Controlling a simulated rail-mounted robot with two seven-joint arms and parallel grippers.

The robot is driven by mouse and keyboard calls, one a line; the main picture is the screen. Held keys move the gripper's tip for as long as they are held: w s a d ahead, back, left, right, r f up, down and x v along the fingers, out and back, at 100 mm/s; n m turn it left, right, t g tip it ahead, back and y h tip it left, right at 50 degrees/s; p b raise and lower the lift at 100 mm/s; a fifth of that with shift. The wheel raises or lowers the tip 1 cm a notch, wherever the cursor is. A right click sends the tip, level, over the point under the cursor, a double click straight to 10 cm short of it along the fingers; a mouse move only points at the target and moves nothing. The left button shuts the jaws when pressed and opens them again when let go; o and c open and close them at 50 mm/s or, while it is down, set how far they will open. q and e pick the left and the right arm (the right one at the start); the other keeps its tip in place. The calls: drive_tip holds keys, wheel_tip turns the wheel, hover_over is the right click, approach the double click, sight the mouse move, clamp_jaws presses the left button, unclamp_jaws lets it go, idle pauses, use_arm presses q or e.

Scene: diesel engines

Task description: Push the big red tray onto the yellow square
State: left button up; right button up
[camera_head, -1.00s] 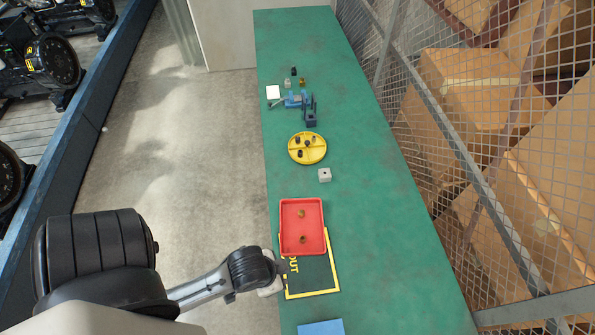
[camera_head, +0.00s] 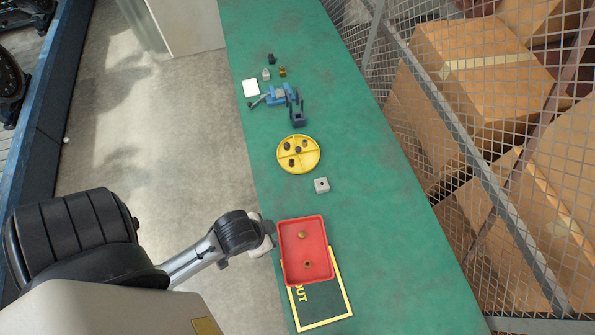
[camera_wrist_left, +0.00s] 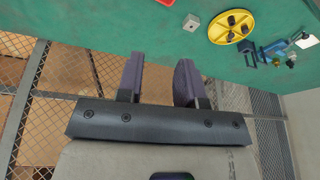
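The big red tray (camera_head: 318,273) lies on the green table in the head view and holds two small brass-coloured parts (camera_head: 302,235). It covers the far part of the yellow-outlined square (camera_head: 322,321), whose near part shows dark with yellow lettering. My left gripper (camera_head: 268,236) is at the table's left edge, close beside the tray's far left corner; I cannot tell if it touches. In the left wrist view its two fingers (camera_wrist_left: 158,78) are apart with nothing between them. A small red piece, likely the tray (camera_wrist_left: 165,2), shows at the top edge there. My right gripper is not in view.
Beyond the tray stand a pale block (camera_head: 321,185), a yellow round divided dish (camera_head: 286,164) with dark parts, and a blue device (camera_head: 280,97). A wire mesh fence (camera_head: 440,120) runs along the right side. The table right of the tray is clear.

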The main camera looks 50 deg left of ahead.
use_arm(q)
drive_tip(key=w+a+f+m+g+b, duration=0.1)
drive_tip(key=w+a+f+b, duration=0.1)
drive_tip(key=w+f+b, duration=0.3)
drive_tip(key=w+a+f+m+g+b, duration=0.1)
drive_tip(key=w+a+f+b, duration=0.2)
drive_tip(key=f, duration=1.1)
drive_tip(key=w+a+f+m+g+b, duration=0.1)
drive_tip(key=w+a+f+b, duration=0.1)
drive_tip(key=w+f+b, duration=0.7)
drive_tip(key=shift+w+a+f+m+g+b, duration=0.2)
drive_tip(key=shift+f+m+g+b, duration=0.1)
drive_tip(key=shift+f+m+b, duration=0.15)
drive_tip(key=shift+s, duration=0.1)
drive_tip(key=shift+f, duration=0.15)
